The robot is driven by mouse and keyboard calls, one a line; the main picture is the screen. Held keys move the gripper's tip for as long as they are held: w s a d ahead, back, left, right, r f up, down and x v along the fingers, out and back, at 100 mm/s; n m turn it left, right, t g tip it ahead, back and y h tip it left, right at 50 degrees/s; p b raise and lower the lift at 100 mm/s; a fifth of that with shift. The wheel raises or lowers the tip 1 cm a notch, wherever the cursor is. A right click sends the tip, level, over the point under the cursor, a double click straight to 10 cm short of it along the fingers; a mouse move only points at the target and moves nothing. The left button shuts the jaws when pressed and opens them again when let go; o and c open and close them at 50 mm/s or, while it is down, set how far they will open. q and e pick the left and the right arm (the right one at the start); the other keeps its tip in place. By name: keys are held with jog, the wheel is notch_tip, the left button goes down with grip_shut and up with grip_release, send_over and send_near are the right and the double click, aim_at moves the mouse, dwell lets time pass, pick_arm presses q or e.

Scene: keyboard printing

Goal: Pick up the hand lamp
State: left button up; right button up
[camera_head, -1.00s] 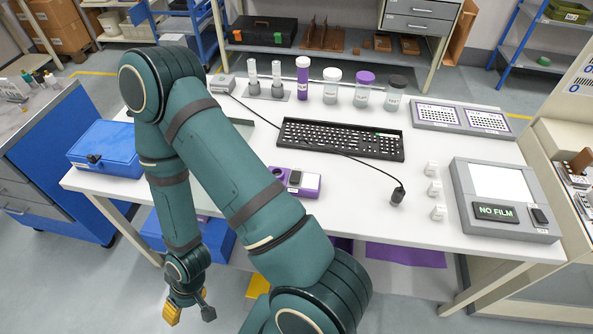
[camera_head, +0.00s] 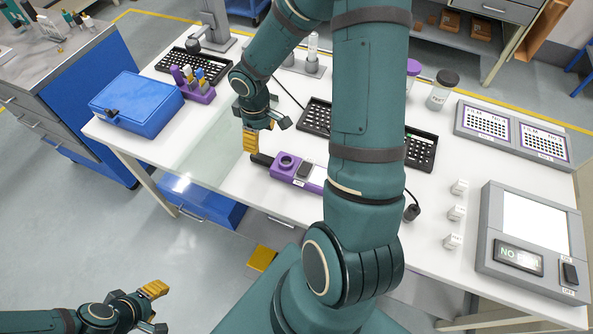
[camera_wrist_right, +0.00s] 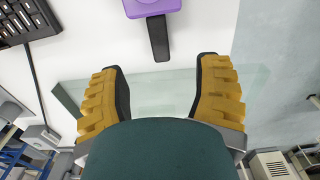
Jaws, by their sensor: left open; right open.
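The purple device with a black handle, which I take to be the hand lamp (camera_head: 313,176), lies on the white table in the middle of the head view. My right arm hides part of its right end. In the right wrist view the handle of the hand lamp (camera_wrist_right: 158,40) points down from the top edge toward the jaws. My right gripper (camera_head: 266,139) is open and empty, just above and left of the handle; its spread fingers also show in the right wrist view (camera_wrist_right: 160,70). My left gripper (camera_head: 160,309) is open and empty at the lower left, away from the table.
A glass pane (camera_wrist_right: 255,84) lies below my right gripper. A black keyboard (camera_head: 422,151) lies behind the lamp, partly hidden by my arm. A blue case (camera_head: 137,104) and a purple holder (camera_head: 200,95) stand left. A grey device with a screen (camera_head: 532,225) stands right.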

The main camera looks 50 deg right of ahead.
aim_at(264, 158)
notch_tip(264, 158, down, 6)
jog(key=shift+a+r+b, duration=0.1)
jog(key=shift+r+b, duration=0.05)
jog(key=shift+b, duration=0.4)
jog(key=shift+d+f+b, duration=0.15)
jog(key=shift+f+b, duration=0.2)
jog(key=shift+f, duration=1.05)
jog(key=shift+d+f+b, duration=0.1)
jog(key=shift+f+b, duration=0.25)
jog(key=shift+f, duration=1.05)
grip_shut()
